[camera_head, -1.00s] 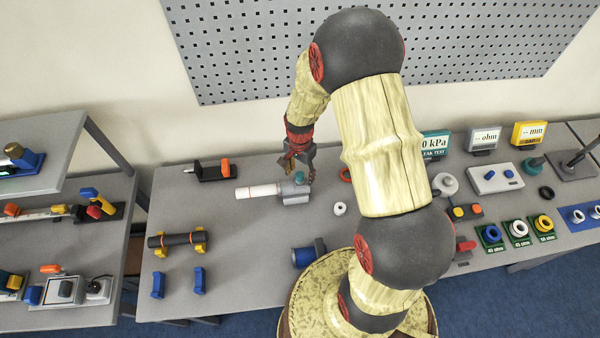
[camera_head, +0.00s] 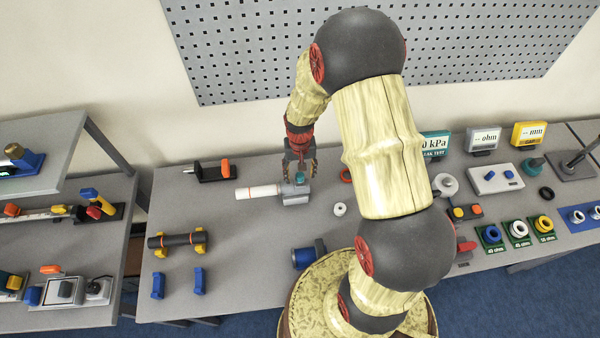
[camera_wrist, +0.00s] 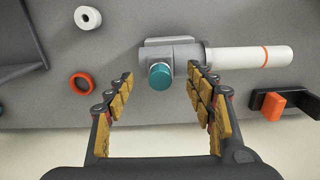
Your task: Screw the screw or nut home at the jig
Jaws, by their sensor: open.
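A grey fitting (camera_head: 296,198) lies on the table and holds a white pipe (camera_head: 258,192) with an orange band near its far end. It also shows in the wrist view (camera_wrist: 184,52). A teal screw cap (camera_wrist: 160,75) sits on the fitting; its top also shows in the head view (camera_head: 300,178). My gripper (camera_wrist: 161,78) is open, with its yellow-padded fingers on either side of the cap. In the wrist view, gaps show between the cap and both fingers. Whether the fingertips are level with the cap is unclear. In the head view, my gripper (camera_head: 300,172) is over the fitting.
A black stand with an orange block (camera_head: 225,168) is behind the pipe. A white ring (camera_head: 339,209) and a red ring (camera_head: 346,174) lie to the right of the fitting. A blue cylinder (camera_head: 304,257) is in front. A black pipe (camera_head: 176,240) rests on yellow supports.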

